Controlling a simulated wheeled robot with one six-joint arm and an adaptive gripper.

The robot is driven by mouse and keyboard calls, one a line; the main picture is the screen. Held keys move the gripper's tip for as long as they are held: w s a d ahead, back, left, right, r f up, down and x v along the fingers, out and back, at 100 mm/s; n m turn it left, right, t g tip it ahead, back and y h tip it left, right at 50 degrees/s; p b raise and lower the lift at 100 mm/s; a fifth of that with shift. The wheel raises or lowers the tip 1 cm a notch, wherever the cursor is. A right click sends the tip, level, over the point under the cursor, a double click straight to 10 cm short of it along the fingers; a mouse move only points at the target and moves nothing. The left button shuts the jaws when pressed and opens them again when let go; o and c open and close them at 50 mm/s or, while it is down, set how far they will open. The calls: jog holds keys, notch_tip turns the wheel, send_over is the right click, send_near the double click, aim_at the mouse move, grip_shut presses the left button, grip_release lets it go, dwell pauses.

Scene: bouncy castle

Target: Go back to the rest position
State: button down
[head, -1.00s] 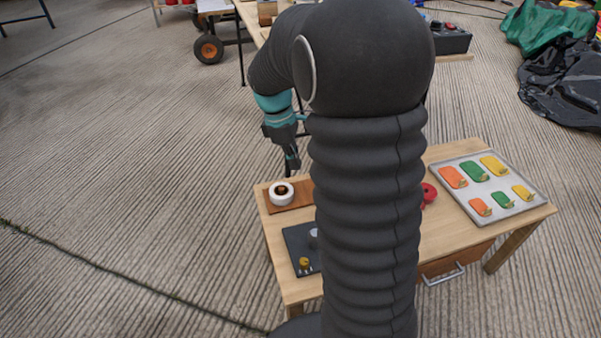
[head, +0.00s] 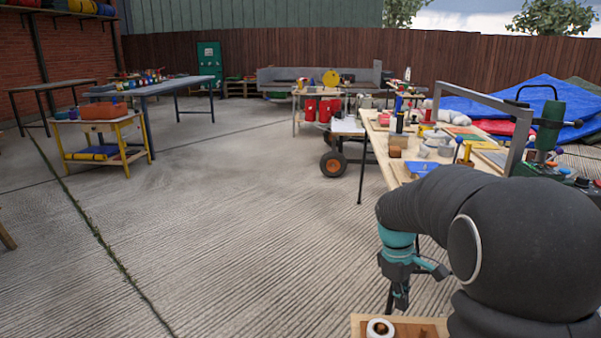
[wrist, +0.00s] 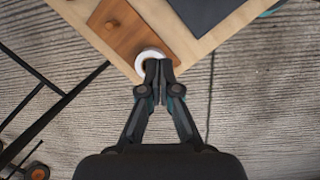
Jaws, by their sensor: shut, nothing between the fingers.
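My gripper (wrist: 158,75) is shut and empty in the wrist view, its fingertips together. It hangs above the corner of a small wooden table (wrist: 212,38). A white ring-shaped roll (wrist: 148,56) lies below the fingertips, partly hidden by them, at the edge of a brown wooden board (wrist: 125,30). In the head view my gripper (head: 401,297) points down at the lower right, above and beside the roll (head: 380,328).
A long cluttered workbench (head: 408,160) stands beyond my arm. A wheeled stand (head: 347,125) is left of it. A yellow-framed table (head: 100,140) stands far left. Open concrete floor (head: 230,220) fills the middle. The wrist view shows a dark panel (wrist: 198,12) on the small table.

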jog(key=s+a+r+m+t+y, duration=0.1)
jog(key=s+a+r+m+t, duration=0.2)
jog(key=s, duration=0.7)
jog(key=s+a+r+m+t+y, duration=0.1)
jog(key=s+a+r+m+t, duration=0.3)
jog(key=s, duration=0.7)
notch_tip(320, 180, up, 2)
jog(key=shift+s+a+r+m, duration=0.1)
jog(key=shift+s+a+m, duration=0.1)
jog(key=shift+a+m, duration=0.6)
jog(key=shift+a, duration=0.2)
